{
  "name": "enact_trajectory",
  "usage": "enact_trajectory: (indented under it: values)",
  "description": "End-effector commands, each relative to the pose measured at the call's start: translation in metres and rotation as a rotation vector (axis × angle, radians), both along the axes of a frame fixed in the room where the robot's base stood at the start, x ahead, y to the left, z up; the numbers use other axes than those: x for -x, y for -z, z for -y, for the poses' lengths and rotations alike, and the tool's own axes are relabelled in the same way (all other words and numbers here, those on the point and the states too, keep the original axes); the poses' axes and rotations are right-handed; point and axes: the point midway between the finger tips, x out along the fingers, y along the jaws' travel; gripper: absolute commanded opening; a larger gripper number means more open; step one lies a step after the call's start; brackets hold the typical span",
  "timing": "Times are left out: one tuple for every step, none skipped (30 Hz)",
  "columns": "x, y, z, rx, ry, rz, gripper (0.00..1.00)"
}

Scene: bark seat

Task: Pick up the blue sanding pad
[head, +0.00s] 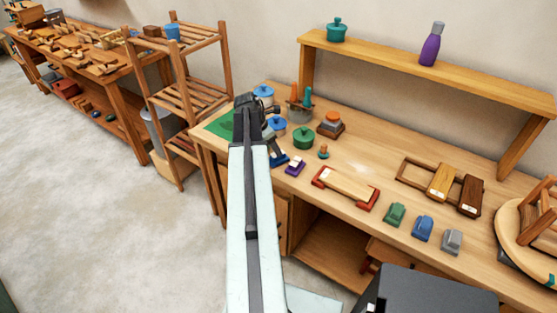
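A small blue block-like tool (423,228) sits on the workbench at the front right, between a green one (395,214) and a grey one (452,241) of similar shape; it looks like the blue sanding pad. Another blue item (279,158) lies at the bench's front left, partly hidden by my arm, beside a purple one (295,166). My gripper (266,106) is over the left end of the bench, well left of the blue block. It is dark and seen from behind, so its finger opening does not show clearly.
A red-ended wooden tool (345,188) and wooden frames (440,183) lie on the workbench (375,160). Lidded pots (303,138) stand near my gripper. A raised shelf (400,63) runs along the back. A round board (510,235) with a wooden stool is at right.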

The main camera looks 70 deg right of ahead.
Motion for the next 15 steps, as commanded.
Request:
enact_trajectory:
  values:
    - [0.001,0.013,0.002,0.0,0.001,0.0,0.61]
    - [0.002,0.017,0.003,0.0,0.001,0.0,0.61]
    - [0.003,0.02,0.005,0.0,0.001,0.0,0.61]
    - [0.004,0.021,0.005,0.0,0.001,0.0,0.61]
    - [0.004,0.02,0.005,0.0,0.001,0.0,0.61]
    - [0.004,0.019,0.005,-0.001,0.001,0.001,0.61]
    - [0.004,0.019,0.005,-0.001,0.001,0.001,0.61]
    - [0.004,0.021,0.006,-0.001,0.001,0.001,0.61]
    - [0.005,0.024,0.007,-0.001,0.001,0.001,0.61]
    - [0.006,0.028,0.007,-0.001,0.001,0.001,0.61]
    - [0.007,0.032,0.008,0.0,0.002,0.001,0.61]
    - [0.009,0.039,0.01,0.0,0.002,0.001,0.61]
    - [0.011,0.045,0.011,-0.001,0.002,0.0,0.61]
    - [0.012,0.05,0.013,-0.001,0.003,0.001,0.61]
    - [0.014,0.057,0.015,-0.001,0.003,0.001,0.61]
